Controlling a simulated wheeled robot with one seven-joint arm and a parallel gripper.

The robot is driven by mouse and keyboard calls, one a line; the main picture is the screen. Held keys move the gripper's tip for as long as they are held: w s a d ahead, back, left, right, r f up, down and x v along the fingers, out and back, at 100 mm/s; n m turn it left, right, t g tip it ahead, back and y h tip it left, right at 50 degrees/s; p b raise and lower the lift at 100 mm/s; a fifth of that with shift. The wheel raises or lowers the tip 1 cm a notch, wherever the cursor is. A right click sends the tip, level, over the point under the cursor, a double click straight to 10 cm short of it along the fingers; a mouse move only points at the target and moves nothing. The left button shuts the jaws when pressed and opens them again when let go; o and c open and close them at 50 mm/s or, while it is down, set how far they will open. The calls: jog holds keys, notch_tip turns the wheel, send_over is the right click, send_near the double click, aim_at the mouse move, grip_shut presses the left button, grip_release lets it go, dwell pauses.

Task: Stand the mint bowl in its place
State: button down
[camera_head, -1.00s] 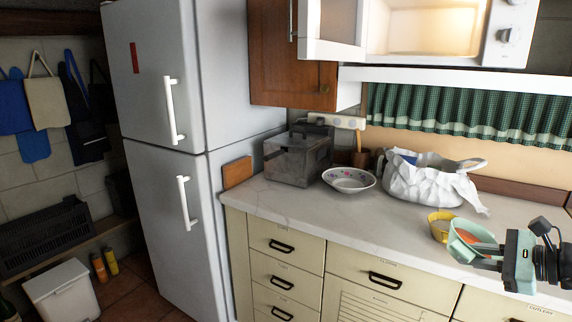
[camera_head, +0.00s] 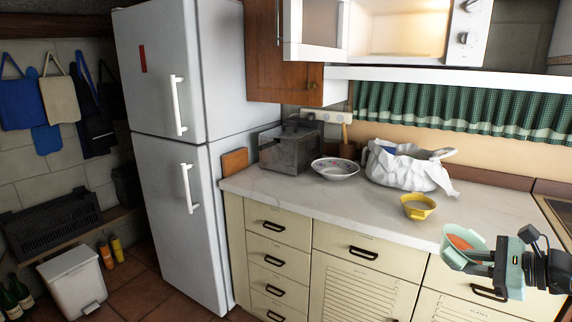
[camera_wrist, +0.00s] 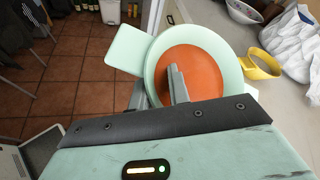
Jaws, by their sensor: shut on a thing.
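The mint bowl (camera_head: 452,257) is in my gripper (camera_head: 480,257) at the right of the head view, in front of the counter's front edge. It has a pale mint rim with a flat tab and an orange inside. In the wrist view the bowl (camera_wrist: 153,68) is seen from above, and my gripper (camera_wrist: 172,88) is shut on its near side, with one finger showing against the orange. My gripper hides part of the near wall. I cannot tell which spot is the bowl's place.
A yellow bowl (camera_head: 418,212) stands on the marble counter (camera_head: 300,196), near the held bowl. Behind are a patterned bowl (camera_head: 334,172), a white bag (camera_head: 400,171) and a grey toaster (camera_head: 288,152). The fridge (camera_head: 180,190) is left. The counter's front left is clear.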

jog(key=w+a+f+m+t+h, duration=0.1)
jog(key=a+f, duration=0.3)
jog(key=f, duration=0.4)
jog(key=w+a+f+m+t+h, duration=0.1)
jog(key=a+f, duration=0.3)
jog(key=f, duration=0.3)
jog(key=shift+f+m+h, duration=0.4)
jog(key=shift+a, duration=0.1)
jog(key=shift+w, duration=0.2)
